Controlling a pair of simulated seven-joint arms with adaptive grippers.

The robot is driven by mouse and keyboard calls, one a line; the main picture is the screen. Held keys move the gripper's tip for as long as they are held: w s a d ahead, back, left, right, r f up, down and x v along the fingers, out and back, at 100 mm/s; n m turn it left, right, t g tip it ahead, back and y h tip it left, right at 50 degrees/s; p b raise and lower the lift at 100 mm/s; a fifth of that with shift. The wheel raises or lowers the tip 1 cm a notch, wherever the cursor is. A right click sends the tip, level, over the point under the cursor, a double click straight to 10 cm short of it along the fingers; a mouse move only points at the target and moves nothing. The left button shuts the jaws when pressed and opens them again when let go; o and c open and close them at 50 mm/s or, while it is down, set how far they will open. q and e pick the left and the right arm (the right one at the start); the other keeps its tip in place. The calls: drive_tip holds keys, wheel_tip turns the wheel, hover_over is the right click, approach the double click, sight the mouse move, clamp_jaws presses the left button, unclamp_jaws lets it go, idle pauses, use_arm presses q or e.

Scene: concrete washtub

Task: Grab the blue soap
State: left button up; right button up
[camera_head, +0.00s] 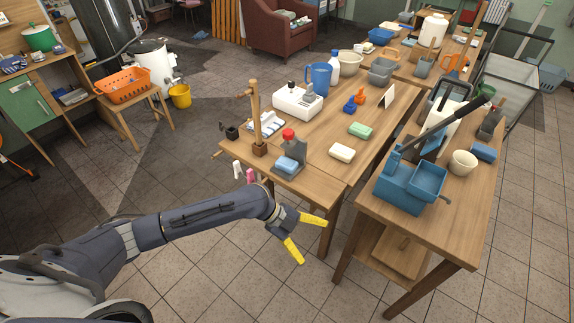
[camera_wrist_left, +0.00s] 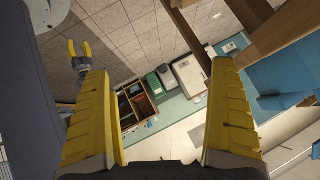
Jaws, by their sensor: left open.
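A second blue block (camera_head: 483,152) lies on the right table; I cannot tell which is the soap. My left gripper (camera_head: 308,236) is open and empty, in front of and below the left table's front edge. Its yellow fingers are wide apart in the left wrist view (camera_wrist_left: 158,70), where no soap shows. My right gripper (camera_wrist_left: 78,48) shows small there with its fingers apart; it is outside the head view.
A pale bar (camera_head: 342,152) and a green bar (camera_head: 360,130) lie on the left table. A wooden stand (camera_head: 257,125) rises near its left corner. A blue tub (camera_head: 411,188) sits on the right table (camera_head: 440,235). Tiled floor is clear around my left gripper.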

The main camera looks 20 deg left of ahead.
use_arm(q)
drive_tip(key=w+a+r+m+y, duration=0.3)
drive_tip(key=w+a+r+m, duration=0.25)
drive_tip(key=r+m, duration=0.3)
drive_tip(key=m+t+y, duration=0.4)
drive_tip(key=m+y, duration=0.2)
drive_tip(key=m, duration=0.1)
approach(287, 161)
drive_tip(key=shift+n, duration=0.25)
drive_tip(key=x, duration=0.4)
drive_tip(key=shift+s+d+f, duration=0.15)
drive_tip(key=shift+s+f, duration=0.1)
drive_tip(key=shift+f, duration=0.15)
drive_tip(key=shift+h, duration=0.3)
drive_tip(key=shift+a+x, duration=0.15)
drive_tip(key=shift+x, duration=1.25)
drive_tip(key=shift+a+x, duration=0.15)
drive_tip(key=shift+x, duration=1.25)
drive_tip(key=shift+w, duration=0.15)
drive_tip(key=c, duration=1.3)
drive_tip(key=shift+r, duration=0.25)
